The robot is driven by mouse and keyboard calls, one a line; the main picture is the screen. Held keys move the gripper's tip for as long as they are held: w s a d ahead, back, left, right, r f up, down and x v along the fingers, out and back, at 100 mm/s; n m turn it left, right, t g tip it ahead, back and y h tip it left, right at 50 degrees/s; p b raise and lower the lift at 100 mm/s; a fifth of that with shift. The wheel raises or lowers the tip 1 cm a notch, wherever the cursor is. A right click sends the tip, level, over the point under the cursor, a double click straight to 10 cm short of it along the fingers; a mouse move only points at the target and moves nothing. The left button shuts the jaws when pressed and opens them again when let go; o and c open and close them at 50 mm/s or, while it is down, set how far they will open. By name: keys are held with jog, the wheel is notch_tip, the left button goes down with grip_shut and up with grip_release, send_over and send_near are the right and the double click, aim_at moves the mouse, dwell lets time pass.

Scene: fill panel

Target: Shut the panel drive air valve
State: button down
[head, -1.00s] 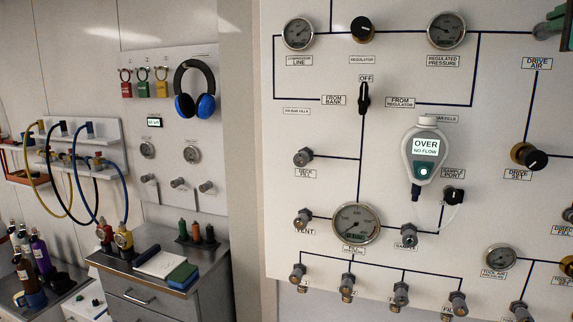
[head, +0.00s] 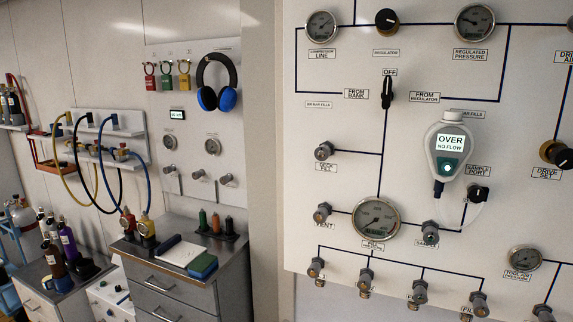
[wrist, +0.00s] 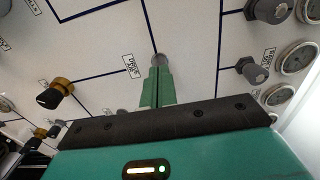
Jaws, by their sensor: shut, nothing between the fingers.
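In the wrist view my gripper (wrist: 159,68) is shut and empty, its two green fingers together and pointing at the white panel. A small grey fitting (wrist: 158,57), apparently the drive air valve, shows right at the fingertips. The fingers hide most of it, so its handle position and any contact cannot be told. A small label (wrist: 130,66) sits beside it, too small to read surely.
The black-and-brass drive set knob (head: 556,154) is at the right in the head view. A lit gas analyser (head: 450,145) reading "OVER NO FLOW" hangs on the panel (head: 330,220). In the wrist view, a black-and-brass knob (wrist: 55,93) and grey knobs (wrist: 268,10) protrude around my gripper.

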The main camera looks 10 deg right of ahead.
jog(key=v, duration=0.5)
jog(key=shift+s+a, duration=0.15)
jog(key=shift+a, duration=0.2)
